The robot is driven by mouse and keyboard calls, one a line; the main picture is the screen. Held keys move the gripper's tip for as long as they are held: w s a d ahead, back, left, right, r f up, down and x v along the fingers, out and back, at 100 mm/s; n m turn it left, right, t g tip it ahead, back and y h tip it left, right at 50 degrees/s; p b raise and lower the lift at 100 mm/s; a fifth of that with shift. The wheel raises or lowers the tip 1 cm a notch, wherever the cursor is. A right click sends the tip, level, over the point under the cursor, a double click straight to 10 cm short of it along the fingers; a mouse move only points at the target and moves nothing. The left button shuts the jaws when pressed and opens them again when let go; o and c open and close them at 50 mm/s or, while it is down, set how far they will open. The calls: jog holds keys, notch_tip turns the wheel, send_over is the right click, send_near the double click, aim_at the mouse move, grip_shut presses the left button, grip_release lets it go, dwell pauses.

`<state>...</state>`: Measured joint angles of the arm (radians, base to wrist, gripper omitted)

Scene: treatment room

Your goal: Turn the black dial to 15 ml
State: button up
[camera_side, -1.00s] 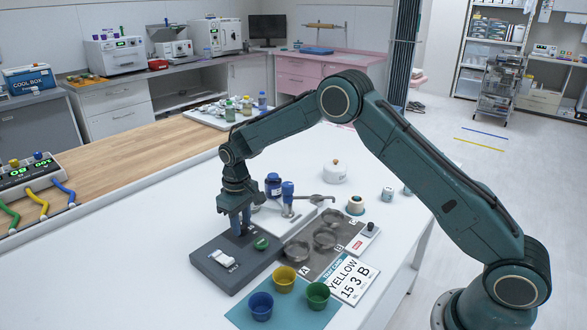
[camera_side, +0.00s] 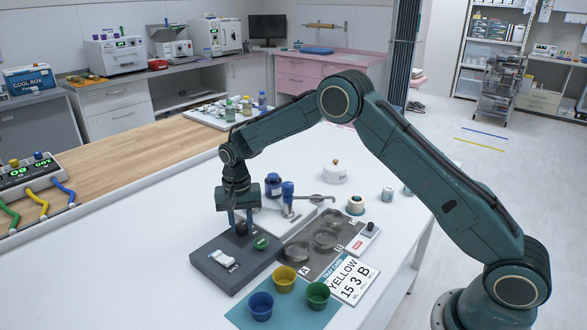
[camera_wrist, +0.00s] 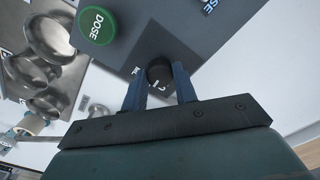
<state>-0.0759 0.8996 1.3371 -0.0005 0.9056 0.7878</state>
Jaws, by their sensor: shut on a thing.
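The black dial (camera_side: 241,228) is a small round knob on the dark grey box (camera_side: 214,277). My gripper (camera_side: 241,233) points straight down over the box, with one blue finger on each side of the dial. In the wrist view the dial (camera_wrist: 160,72) is between the two fingertips of my gripper (camera_wrist: 159,76), which is shut on it. White marks show on the box beside the dial, but the number it points to is too small and partly hidden to read. A green DOSE button (camera_wrist: 97,26) sits beside the dial.
In front are yellow (camera_side: 285,279), blue (camera_side: 261,306) and green (camera_side: 317,295) cups on a teal mat. A tray card (camera_side: 352,284) reads YELLOW 15 3 B. A blue-handled stand (camera_side: 288,196) is close behind my gripper.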

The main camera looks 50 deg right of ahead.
aim_at(241, 225)
jog(key=shift+w+m, duration=0.1)
jog(key=shift+m, duration=0.3)
jog(key=o, duration=1)
jog(key=shift+c, duration=0.2)
jog(key=shift+r, duration=0.15)
notch_tip(241, 225, up, 14)
jog(key=shift+f, duration=0.2)
jog(key=shift+r, duration=0.1)
